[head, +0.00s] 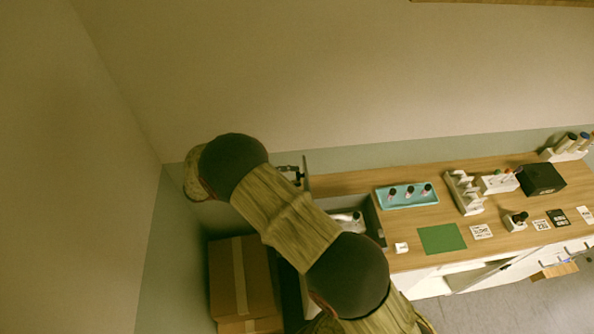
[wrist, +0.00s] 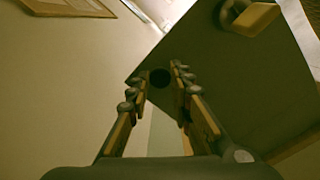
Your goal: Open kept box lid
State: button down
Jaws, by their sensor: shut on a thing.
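The grey box (head: 373,222) stands at the left end of the wooden counter with its top open. White and pale items inside are partly hidden by my arm. Its lid (head: 306,173) stands up on edge at the box's back left, seen nearly edge-on. In the wrist view the lid (wrist: 225,75) is a large dark panel that fills the right side. My gripper (head: 297,176) is at the lid's left side. In the wrist view my gripper (wrist: 158,88) has its fingers on both sides of a dark round knob (wrist: 160,78) on the lid.
A blue tray (head: 408,204) with bottles, a green mat (head: 441,238), a white rack (head: 464,193) and a black box (head: 541,179) are further right. Cardboard boxes (head: 241,280) stand below left, near the wall.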

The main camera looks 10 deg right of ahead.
jog(key=shift+a+f+h+p, duration=0.3)
jog(key=shift+a+h+p, duration=0.15)
jog(key=shift+a, duration=0.25)
jog(key=c, duration=1.6)
grip_release()
jog(key=shift+r, duration=0.1)
